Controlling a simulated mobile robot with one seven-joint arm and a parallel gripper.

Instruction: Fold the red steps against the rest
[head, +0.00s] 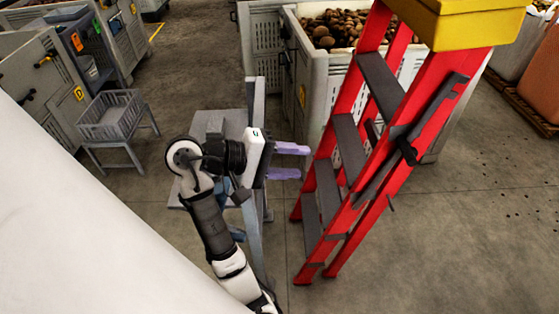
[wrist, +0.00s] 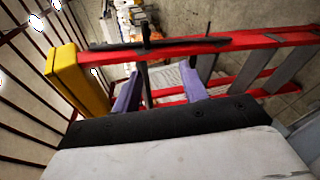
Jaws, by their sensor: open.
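The red steps (head: 425,82) stand upright on the floor right of centre in the head view, with dark treads and a yellow top (head: 465,25). A black handle-like part (head: 407,150) sits on their near side. In the wrist view a red rail (wrist: 230,43) crosses beyond the fingers, with the yellow top (wrist: 78,80) at left. My gripper (head: 304,162) has two purple fingers, open and empty, pointing right at the steps' left side with a small gap. Its fingers also show in the wrist view (wrist: 160,72). I cannot tell which thing is the rest.
A grey bin of potatoes (head: 305,70) stands behind the steps. A grey stand (head: 257,100) is close behind my arm. A small grey basket on legs (head: 110,118) and grey cabinets are at left. Large sacks on a pallet (head: 530,108) are at right. Floor right of the steps is clear.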

